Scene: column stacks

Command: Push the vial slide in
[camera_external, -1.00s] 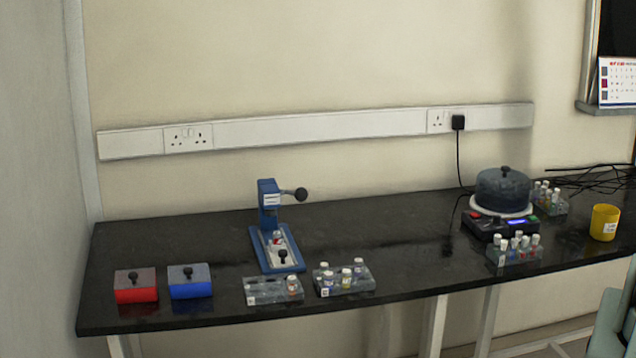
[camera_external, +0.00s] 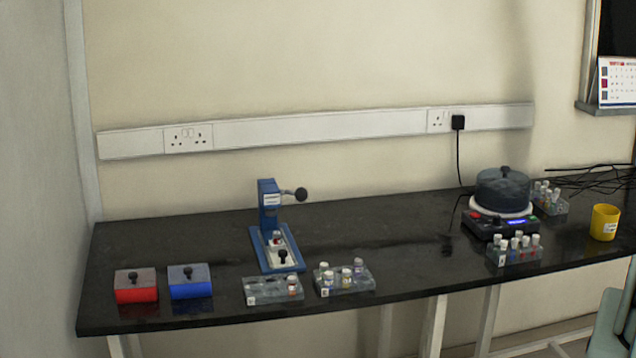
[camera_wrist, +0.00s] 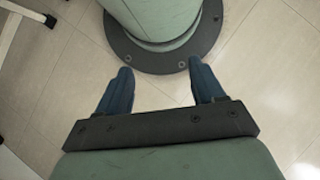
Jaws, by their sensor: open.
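The vial slide (camera_external: 283,258) is a pale plate with a black knob at its front end. It lies on the base of the blue press (camera_external: 268,203), on the black bench. A small vial (camera_external: 277,238) with a red mark stands on the slide, behind the knob. The press has a lever with a dark round knob to the right of its head. My gripper (camera_wrist: 158,82) shows in the wrist view, open and empty above the tiled floor, far from the slide. In the external view only part of my green arm shows at the lower right edge.
A red box (camera_external: 136,294) and a blue box (camera_external: 190,290) stand left of the press. Vial racks (camera_external: 272,299) (camera_external: 345,287) stand in front of it. A centrifuge-like device (camera_external: 503,190), another rack (camera_external: 515,258) and a yellow cup (camera_external: 604,222) are at the right. The bench middle is clear.

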